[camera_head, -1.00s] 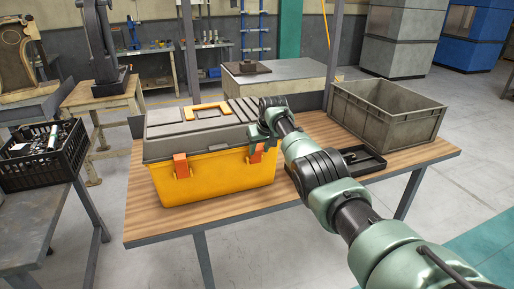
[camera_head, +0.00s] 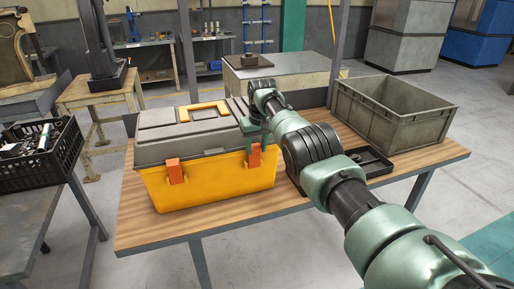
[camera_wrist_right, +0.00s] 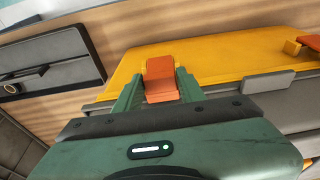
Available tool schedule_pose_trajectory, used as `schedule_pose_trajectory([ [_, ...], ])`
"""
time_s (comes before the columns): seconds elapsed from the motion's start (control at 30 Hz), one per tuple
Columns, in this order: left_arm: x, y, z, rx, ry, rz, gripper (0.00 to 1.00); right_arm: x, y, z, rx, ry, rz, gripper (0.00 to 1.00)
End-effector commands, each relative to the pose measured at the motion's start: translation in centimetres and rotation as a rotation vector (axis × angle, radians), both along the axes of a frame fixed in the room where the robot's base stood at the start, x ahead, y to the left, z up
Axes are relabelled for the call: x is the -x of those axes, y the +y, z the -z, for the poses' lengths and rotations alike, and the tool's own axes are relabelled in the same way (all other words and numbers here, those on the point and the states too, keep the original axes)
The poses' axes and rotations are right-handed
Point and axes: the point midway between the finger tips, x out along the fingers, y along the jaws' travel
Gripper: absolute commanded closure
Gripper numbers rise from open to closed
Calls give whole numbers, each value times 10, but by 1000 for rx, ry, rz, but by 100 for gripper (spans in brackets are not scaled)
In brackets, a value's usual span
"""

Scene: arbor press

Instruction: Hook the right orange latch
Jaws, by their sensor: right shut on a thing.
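The yellow toolbox (camera_head: 215,183) with a grey lid (camera_head: 190,135) stands on the wooden table, its lid down. The right orange latch (camera_head: 255,156) is on its front, partly covered by my right gripper (camera_head: 252,135) in the head view. In the right wrist view my right gripper (camera_wrist_right: 158,90) has one finger on each side of the right orange latch (camera_wrist_right: 160,78) and is shut on it. Whether the latch's hook catches the lid is hidden. The left orange latch (camera_head: 174,171) lies against the front; it also shows in the wrist view (camera_wrist_right: 292,47).
An orange handle (camera_head: 203,110) lies on the lid. A grey crate (camera_head: 392,110) stands at the table's right, with a dark tray (camera_head: 372,162) in front of it. A black basket (camera_head: 40,155) with parts sits on another table at left. The front strip of wood (camera_head: 150,232) is bare.

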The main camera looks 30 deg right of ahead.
Motion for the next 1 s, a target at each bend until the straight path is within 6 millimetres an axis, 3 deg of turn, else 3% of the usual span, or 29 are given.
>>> schedule_pose_trajectory([
  [0.03, -2, 2, 0, -3, -2, 0, 100, 2, 1, 3, -4, 10, 0, 100],
  [0.07, -2, 2, 0, -2, -3, -1, 100, 2, 1, 3, -5, 10, 0, 58],
  [0.1, -3, 2, 0, -2, -4, -1, 100, 2, 1, 3, -5, 10, 0, 47],
  [0.13, -4, 2, 0, -3, -5, -1, 100, 2, 1, 3, -4, 9, 0, 42],
  [0.57, -6, -3, -2, 4, -8, -4, 100, 1, 0, -4, -2, 1, 0, 42],
  [0.8, -6, -5, -6, 6, -9, -3, 100, 7, 1, -26, -1, 0, 0, 42],
  [1.0, -6, -5, 12, 6, -9, -2, 100, 15, 4, -57, -2, 1, 0, 42],
])
